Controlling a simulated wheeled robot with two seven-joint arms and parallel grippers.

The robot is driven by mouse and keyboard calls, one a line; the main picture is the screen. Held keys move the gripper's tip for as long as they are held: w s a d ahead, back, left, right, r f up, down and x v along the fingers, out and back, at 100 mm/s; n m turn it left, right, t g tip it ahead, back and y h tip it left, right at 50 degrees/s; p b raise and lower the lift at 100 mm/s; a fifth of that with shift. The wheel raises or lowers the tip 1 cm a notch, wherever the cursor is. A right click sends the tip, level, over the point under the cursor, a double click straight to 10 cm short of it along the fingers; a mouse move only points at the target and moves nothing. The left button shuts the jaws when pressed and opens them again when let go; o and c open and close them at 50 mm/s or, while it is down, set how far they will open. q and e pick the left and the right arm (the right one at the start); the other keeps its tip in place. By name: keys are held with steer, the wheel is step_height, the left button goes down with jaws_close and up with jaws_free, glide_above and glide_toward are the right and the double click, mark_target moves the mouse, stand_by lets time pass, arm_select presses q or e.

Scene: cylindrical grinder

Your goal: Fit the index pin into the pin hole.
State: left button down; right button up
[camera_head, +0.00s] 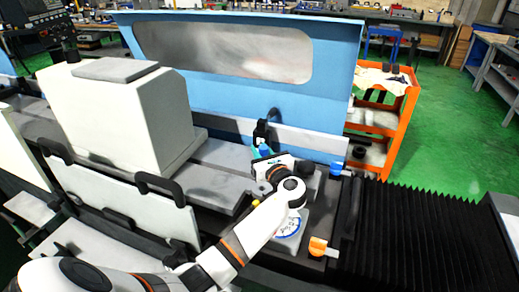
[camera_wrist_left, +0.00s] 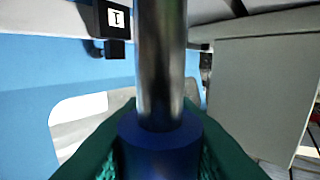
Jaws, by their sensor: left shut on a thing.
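My left gripper (camera_head: 264,152) is over the grinder table in front of the blue guard. Its green-padded fingers are shut on the index pin. In the left wrist view the pin has a bright metal shank (camera_wrist_left: 160,60) and a dark blue handle (camera_wrist_left: 160,145), with the fingers (camera_wrist_left: 160,160) at both sides of the handle. The shank's far end is cut off by the top of that view. In the head view only a bit of blue shows at the fingers. I cannot make out the pin hole. My right gripper is not in view.
A black block marked "1" (camera_wrist_left: 116,18) is at upper left in the wrist view. The blue guard (camera_head: 190,80) stands behind, the pale headstock housing (camera_head: 125,115) at left. An orange-handled clamp (camera_head: 320,247) and black bellows (camera_head: 420,225) lie right; an orange cart (camera_head: 395,120) stands behind.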

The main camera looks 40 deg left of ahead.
arm_select(q)
steer(key=shift+w+a+f, duration=0.1)
steer(key=shift+w+a, duration=0.05)
steer(key=shift+a, duration=0.15)
steer(key=b, duration=0.2)
glide_above(260, 185)
step_height(260, 185, down, 5)
steer(key=shift+w+a+f, duration=0.1)
steer(key=shift+w+a, duration=0.05)
steer(key=shift+f+b, duration=0.35)
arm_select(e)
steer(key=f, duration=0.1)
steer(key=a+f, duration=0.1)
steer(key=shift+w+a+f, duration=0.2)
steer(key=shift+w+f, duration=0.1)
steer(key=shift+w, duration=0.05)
arm_select(q)
steer(key=shift+p, duration=0.9)
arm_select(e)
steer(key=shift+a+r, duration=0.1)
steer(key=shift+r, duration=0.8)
arm_select(q)
steer(key=shift+f+b, duration=2)
steer(key=shift+f, duration=0.95)
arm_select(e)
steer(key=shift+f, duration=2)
